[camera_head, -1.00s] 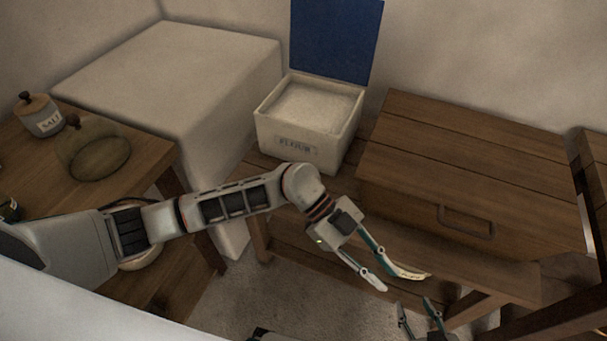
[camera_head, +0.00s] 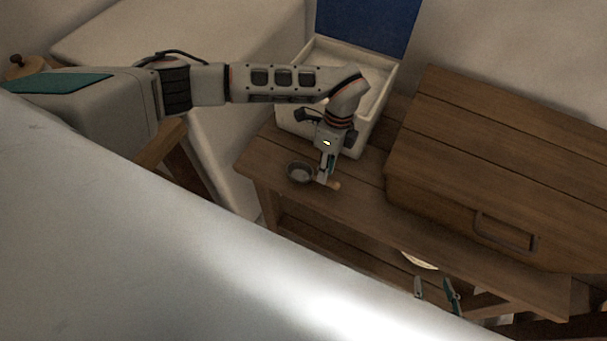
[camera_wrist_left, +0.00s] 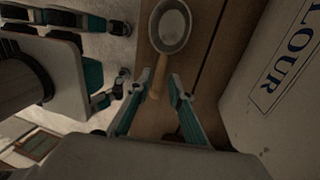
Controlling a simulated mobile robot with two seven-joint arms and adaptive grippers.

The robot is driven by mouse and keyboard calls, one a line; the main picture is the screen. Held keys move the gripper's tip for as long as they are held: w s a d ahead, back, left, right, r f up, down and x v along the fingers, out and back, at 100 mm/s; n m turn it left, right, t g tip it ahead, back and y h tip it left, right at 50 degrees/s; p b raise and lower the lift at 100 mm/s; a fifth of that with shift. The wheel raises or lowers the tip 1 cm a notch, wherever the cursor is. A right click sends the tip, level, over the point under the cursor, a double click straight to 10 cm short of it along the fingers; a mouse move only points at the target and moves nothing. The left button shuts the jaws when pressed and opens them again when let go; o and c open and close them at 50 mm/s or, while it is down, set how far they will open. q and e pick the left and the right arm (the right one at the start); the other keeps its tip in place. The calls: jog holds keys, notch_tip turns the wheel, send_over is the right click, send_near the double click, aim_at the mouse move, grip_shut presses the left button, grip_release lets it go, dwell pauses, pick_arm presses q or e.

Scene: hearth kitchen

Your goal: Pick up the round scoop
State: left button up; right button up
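The round scoop (camera_head: 297,172) lies on the wooden bench beside the flour box, its small grey bowl to the left and its wooden handle to the right. In the left wrist view the scoop (camera_wrist_left: 172,27) has its handle pointing toward my gripper. My left gripper (camera_head: 324,178) is down at the handle. In the wrist view its fingers (camera_wrist_left: 156,84) are apart, one on each side of the handle, with gaps visible. My right gripper (camera_head: 435,290) is low at the front of the bench, open and empty.
The flour box (camera_head: 368,140) with its blue lid (camera_head: 365,22) raised stands just behind my left gripper. A wooden chest (camera_head: 480,165) with a metal handle stands on the bench's right part. Bare bench (camera_head: 345,208) lies in front of the scoop.

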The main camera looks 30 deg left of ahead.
aim_at(313, 178)
pick_arm(q)
jog(key=f, duration=0.2)
jog(key=s+f, duration=0.1)
jog(key=shift+f+b, duration=0.3)
jog(key=shift+f, duration=0.55)
grip_shut()
jog(key=shift+r, duration=0.1)
